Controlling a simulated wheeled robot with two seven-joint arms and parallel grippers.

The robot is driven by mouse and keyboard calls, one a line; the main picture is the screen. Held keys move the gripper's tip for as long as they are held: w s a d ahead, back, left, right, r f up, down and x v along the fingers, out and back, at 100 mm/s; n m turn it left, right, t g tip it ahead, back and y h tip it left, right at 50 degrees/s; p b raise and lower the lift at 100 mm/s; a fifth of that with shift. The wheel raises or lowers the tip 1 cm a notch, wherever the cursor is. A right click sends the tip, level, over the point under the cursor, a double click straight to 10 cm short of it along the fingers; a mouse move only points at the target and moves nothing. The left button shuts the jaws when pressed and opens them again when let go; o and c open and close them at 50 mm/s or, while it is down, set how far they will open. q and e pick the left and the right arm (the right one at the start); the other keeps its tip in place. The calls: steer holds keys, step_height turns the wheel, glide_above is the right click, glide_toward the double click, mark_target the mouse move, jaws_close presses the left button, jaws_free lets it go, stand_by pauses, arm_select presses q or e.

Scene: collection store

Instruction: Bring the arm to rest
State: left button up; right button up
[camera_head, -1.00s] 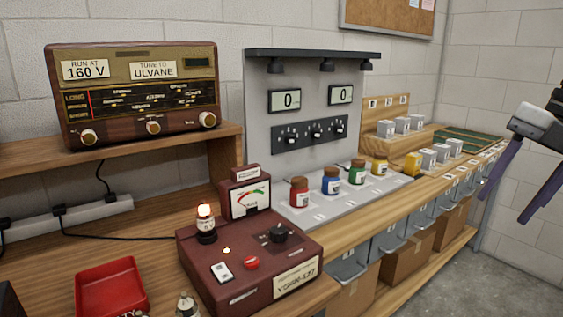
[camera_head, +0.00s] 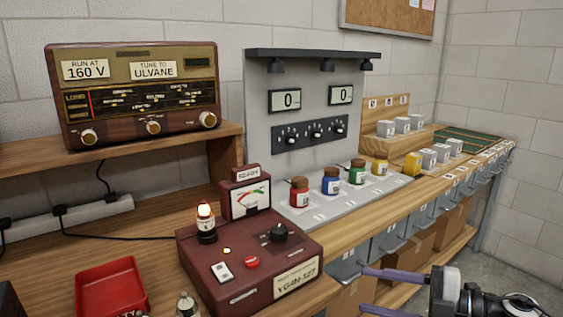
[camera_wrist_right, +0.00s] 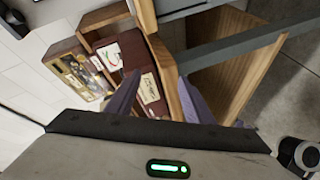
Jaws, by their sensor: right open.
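My right gripper (camera_head: 375,290) is at the lower right of the head view, in front of the bench's lower shelf and drawers. Its two purple fingers are apart and point left, with nothing between them. In the right wrist view the open fingers (camera_wrist_right: 155,100) also show, with the maroon tester box (camera_wrist_right: 140,85) beyond them. My left gripper is not in view.
The maroon tester box (camera_head: 250,262) with a lit tube stands near the bench's front edge. A red tray (camera_head: 110,288), a radio (camera_head: 135,92), coloured bottles (camera_head: 331,182) and grey blocks (camera_head: 402,125) are on the furniture. Open floor (camera_head: 500,280) lies at the right.

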steer(key=s+d+f+m+h, duration=0.6)
steer(key=s+d+f+m, duration=0.15)
steer(key=s+f, duration=0.55)
steer(key=s+d+f+m+h, duration=0.7)
steer(key=s+d+f, duration=0.2)
steer(key=s+f, duration=0.45)
steer(key=a+m+y+p, duration=0.1)
steer(key=a+m, duration=0.7)
steer(key=a, duration=1.1)
steer(key=shift+a+f+t+y, duration=0.3)
steer(key=shift+a+y, duration=0.1)
steer(key=shift+y, duration=0.1)
steer(key=shift+w, duration=0.1)
